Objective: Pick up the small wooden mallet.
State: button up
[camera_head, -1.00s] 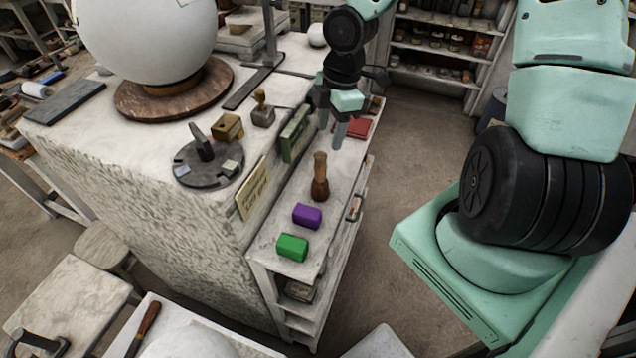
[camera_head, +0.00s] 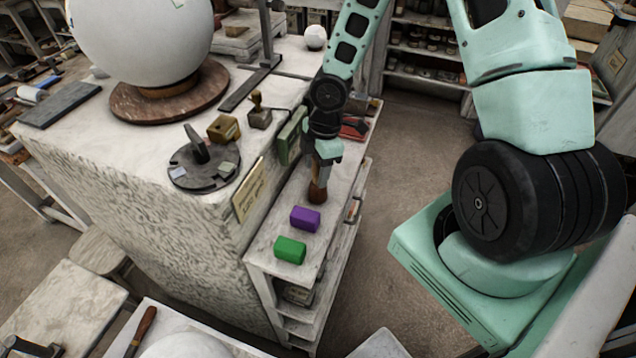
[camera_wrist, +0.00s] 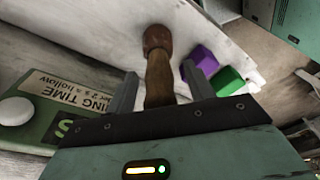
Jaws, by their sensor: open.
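The small wooden mallet has a dark brown head (camera_head: 318,193) that rests on the narrow white shelf top. In the earlier head view its lighter handle points up. My gripper (camera_head: 324,168) is over the mallet and hides most of the handle in the head view. In the wrist view the mallet handle (camera_wrist: 160,78) runs between the two open fingers of my gripper (camera_wrist: 160,84), with the head beyond the fingertips. A gap shows on each side of the handle, and whether a finger touches it I cannot tell.
A purple block (camera_head: 305,219) and a green block (camera_head: 290,250) lie nearer on the same shelf top (camera_head: 268,262). A green timer-like box (camera_head: 290,138) and a paper sign (camera_head: 248,190) stand to the left. A red object (camera_head: 355,128) lies behind.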

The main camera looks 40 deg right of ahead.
jog(key=c, duration=1)
